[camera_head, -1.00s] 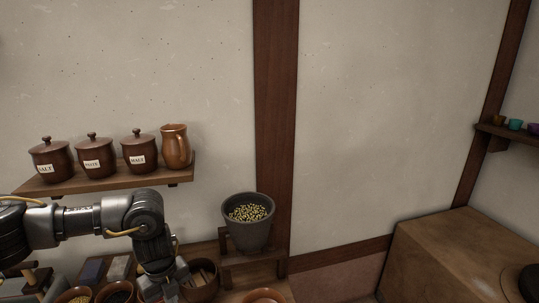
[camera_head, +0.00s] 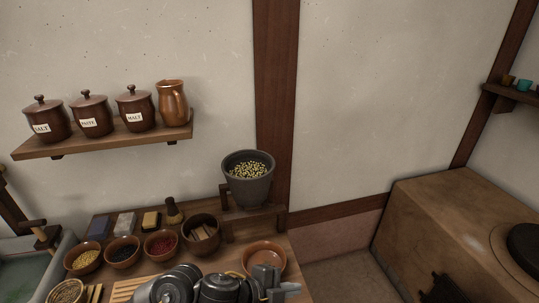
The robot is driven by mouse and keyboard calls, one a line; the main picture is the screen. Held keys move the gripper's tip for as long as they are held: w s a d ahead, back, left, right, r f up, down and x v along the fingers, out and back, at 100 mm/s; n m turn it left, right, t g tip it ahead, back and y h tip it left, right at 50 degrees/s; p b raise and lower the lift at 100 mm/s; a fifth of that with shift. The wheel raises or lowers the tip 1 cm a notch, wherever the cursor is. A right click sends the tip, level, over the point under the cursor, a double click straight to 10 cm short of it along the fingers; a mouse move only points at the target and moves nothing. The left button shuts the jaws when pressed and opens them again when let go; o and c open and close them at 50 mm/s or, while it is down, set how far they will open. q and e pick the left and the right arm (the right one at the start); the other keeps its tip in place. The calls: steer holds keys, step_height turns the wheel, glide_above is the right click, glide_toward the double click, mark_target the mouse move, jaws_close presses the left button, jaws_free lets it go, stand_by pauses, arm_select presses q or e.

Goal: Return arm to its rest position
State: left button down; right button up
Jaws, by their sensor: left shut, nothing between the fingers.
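My left arm (camera_head: 205,289) comes in low along the bottom edge of the head view, over the front of the wooden counter. My left gripper (camera_head: 284,289) is at the arm's right end, shut and empty, in front of the shallow orange-brown dish (camera_head: 264,255) and partly covering it. Whether the two touch, I cannot tell. My right gripper is out of view.
Small bowls of yellow (camera_head: 87,258), black (camera_head: 122,251) and red (camera_head: 161,245) contents stand behind my arm. A grey pot of grain (camera_head: 248,180) stands on a raised stand. Lidded jars sit on the wall shelf (camera_head: 105,142). A clay stove (camera_head: 440,225) is at right.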

arm_select(q)
steer(key=s+a+f+n+t+y, duration=0.2)
steer(key=a+f+n+y, duration=0.1)
steer(key=a+n, duration=0.45)
steer(key=s+a+f+n+t+y, duration=0.1)
steer(key=s+a+f+n+y, duration=0.15)
steer(key=a+n, duration=0.5)
steer(key=s+a+f+n+g+y, duration=0.2)
steer(key=s+a+f+n, duration=0.1)
steer(key=s+a, duration=0.4)
steer(key=s+a+f+n+g+y, duration=0.3)
steer(key=s+a+f, duration=0.1)
steer(key=s+a, duration=0.3)
step_height(320, 180, down, 26)
steer(key=s+g, duration=0.1)
steer(key=s+a+f+g, duration=0.1)
steer(key=s+a+f, duration=0.2)
steer(key=s+f, duration=1.2)
steer(key=shift+s+a+f, duration=0.15)
steer(key=shift+s+f, duration=0.2)
steer(key=shift+s, duration=0.4)
